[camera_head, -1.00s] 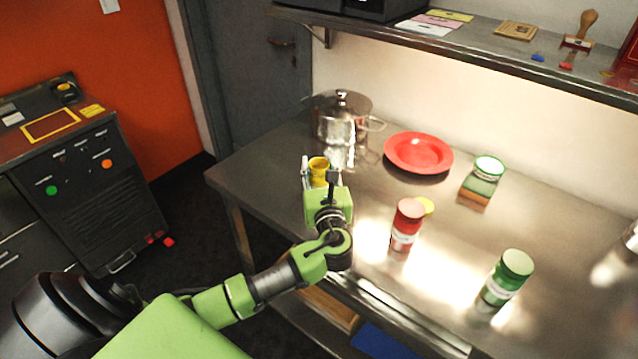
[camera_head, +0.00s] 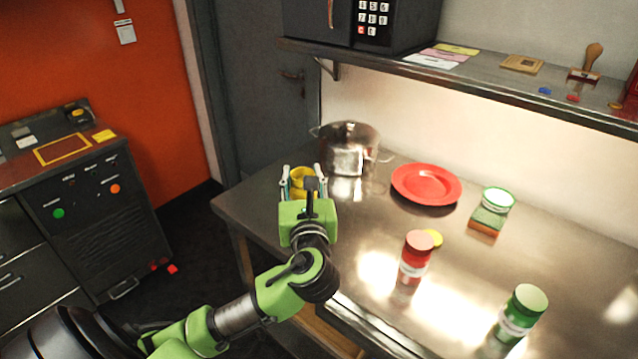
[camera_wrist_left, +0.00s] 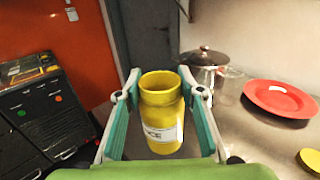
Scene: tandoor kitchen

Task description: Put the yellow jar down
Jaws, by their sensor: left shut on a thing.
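The yellow jar (camera_wrist_left: 161,105) is upright and open-topped, with a white label on its side, in the left wrist view. My left gripper (camera_wrist_left: 162,112) is shut on it, one teal-lined finger on each side. In the head view the yellow jar (camera_head: 303,181) shows between the fingers of my left gripper (camera_head: 303,184), over the left part of the steel table (camera_head: 345,230). The gripper hides the jar's lower part there, so I cannot tell whether its base touches the table. My right gripper is not in view.
A steel pot (camera_head: 348,150) stands behind the jar and a red plate (camera_head: 426,184) lies to the right. A shelf (camera_head: 480,75) overhangs the back.

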